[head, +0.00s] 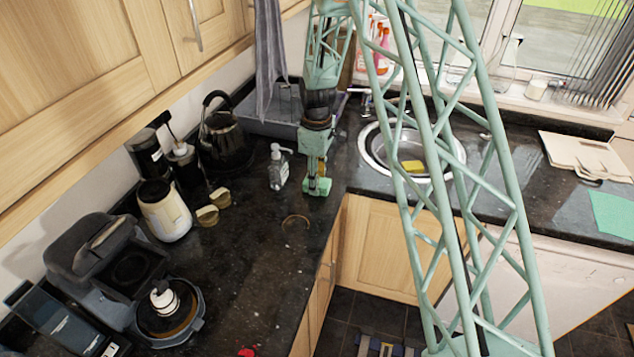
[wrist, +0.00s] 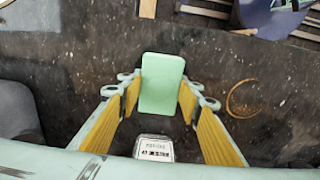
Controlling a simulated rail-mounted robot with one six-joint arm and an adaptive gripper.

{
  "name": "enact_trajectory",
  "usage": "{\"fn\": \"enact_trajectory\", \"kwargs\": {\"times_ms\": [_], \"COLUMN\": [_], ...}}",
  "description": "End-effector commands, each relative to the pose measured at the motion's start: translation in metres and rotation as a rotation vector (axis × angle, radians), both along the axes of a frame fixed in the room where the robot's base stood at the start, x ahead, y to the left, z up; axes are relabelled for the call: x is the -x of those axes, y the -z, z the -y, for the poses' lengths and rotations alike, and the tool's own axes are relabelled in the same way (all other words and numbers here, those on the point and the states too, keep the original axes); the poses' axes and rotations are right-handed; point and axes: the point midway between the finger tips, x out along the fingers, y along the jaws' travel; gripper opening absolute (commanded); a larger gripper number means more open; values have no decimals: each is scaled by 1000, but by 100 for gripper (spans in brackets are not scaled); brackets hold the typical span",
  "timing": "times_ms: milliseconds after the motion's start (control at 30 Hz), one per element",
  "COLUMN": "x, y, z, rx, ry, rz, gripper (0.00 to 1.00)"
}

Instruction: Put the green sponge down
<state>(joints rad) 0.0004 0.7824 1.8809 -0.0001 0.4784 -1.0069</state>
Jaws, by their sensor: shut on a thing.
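The green sponge (wrist: 161,84) is a pale green block between the yellow-padded fingers of my gripper (wrist: 160,92) in the wrist view. My gripper is shut on it. In the head view my gripper (head: 317,186) points down over the dark granite counter (head: 255,275), near its inner corner. The sponge (head: 322,187) shows there as a small green patch at the fingertips, partly hidden by them. It is low over the counter; I cannot tell whether it touches the surface.
A soap bottle (head: 278,167) stands just left of my gripper. A brown ring mark (head: 295,223) lies on clear counter nearer the camera. The kettle (head: 224,137) and cream jug (head: 165,210) stand further left. The sink (head: 378,158), holding a yellow item (head: 413,166), is to the right.

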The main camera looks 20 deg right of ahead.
Motion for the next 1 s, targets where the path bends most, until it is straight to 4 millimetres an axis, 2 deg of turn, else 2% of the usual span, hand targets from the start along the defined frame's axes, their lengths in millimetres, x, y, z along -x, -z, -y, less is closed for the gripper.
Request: {"fn": "enact_trajectory", "kwargs": {"times_ms": [167,200,333,767,1000], "x": [0,0,0,0,-1], "y": [4,3,3,1,-12], "z": [0,0,0,0,0], "rx": [0,0,0,0,0], "ry": [0,0,0,0,0], "rz": [0,0,0,0,2], "gripper": [25,35,46,46,46]}}
